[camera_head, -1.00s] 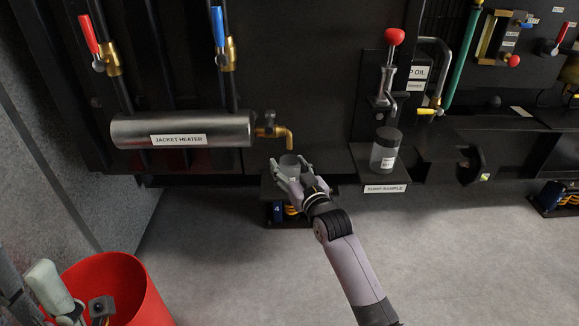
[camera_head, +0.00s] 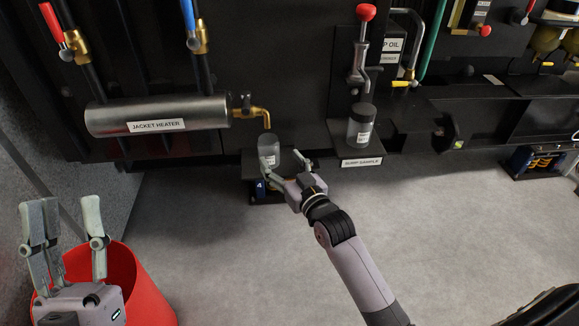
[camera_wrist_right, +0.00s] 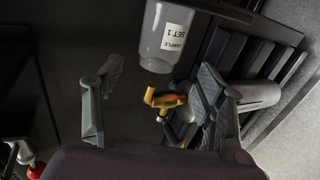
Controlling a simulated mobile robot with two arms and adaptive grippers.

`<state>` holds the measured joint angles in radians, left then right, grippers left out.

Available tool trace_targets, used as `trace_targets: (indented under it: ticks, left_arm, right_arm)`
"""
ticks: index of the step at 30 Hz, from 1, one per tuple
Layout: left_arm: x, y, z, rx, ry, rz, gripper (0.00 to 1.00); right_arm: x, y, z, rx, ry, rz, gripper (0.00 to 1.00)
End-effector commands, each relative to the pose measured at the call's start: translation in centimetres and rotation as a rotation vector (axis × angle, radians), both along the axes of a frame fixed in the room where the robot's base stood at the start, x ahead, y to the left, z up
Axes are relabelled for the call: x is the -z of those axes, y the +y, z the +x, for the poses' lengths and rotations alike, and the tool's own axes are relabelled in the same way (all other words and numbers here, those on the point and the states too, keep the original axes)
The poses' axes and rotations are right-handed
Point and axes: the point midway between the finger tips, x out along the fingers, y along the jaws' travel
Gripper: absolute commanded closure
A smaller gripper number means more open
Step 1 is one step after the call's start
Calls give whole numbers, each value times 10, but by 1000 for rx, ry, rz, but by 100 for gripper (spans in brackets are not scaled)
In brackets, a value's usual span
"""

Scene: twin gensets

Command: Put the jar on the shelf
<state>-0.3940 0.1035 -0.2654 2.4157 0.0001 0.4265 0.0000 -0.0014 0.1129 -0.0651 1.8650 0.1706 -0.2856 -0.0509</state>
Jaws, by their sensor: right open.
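A clear jar (camera_head: 268,152) with a white label stands upright on a small dark ledge (camera_head: 246,172), just below the brass spout. In the right wrist view the jar (camera_wrist_right: 163,42) reads "SAMPLE SET 1" and lies beyond my fingertips. My right gripper (camera_head: 284,165) is open and empty, in front of and right of the jar; whether a fingertip touches it I cannot tell. A second jar (camera_head: 361,126), dark-lidded, stands on the shelf (camera_head: 375,152) labelled for the sump sample. My left gripper (camera_head: 68,215) is open and empty at the lower left.
The jacket heater cylinder (camera_head: 160,117) and its brass spout (camera_head: 262,114) are just above and left of the clear jar. A red-handled pump (camera_head: 362,50) rises above the lidded jar. A red bucket (camera_head: 145,295) stands behind my left gripper.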

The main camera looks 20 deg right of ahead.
Motion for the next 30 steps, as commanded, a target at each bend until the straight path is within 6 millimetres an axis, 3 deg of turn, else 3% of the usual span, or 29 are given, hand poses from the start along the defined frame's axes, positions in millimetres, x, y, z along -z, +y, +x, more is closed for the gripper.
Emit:
trace_targets:
  ticks: [4, 11, 14, 18, 22, 26, 30]
  left_arm:
    - [15, -2, 19, -8, 137, 41, 60]
    - [32, -4, 32, -14, 241, 72, 60]
    - [34, -4, 33, -14, 251, 74, 60]
    - [34, -4, 33, -13, 250, 75, 60]
    - [34, -4, 33, -13, 250, 75, 60]
    - [34, -4, 33, -14, 250, 74, 60]
    - [34, -4, 33, -14, 250, 74, 60]
  right_arm:
    - [-2, -3, -22, 0, 0, -2, 35]
    - [-6, -1, -40, -5, -16, 0, 35]
    - [-34, 18, -63, -35, -106, 7, 35]
    - [-106, 54, -120, -97, -325, 45, 35]
    - [-164, 72, -170, -133, -496, 90, 35]
    - [-194, 77, -197, -148, -585, 118, 35]
    - [-199, 78, -202, -149, -600, 122, 35]
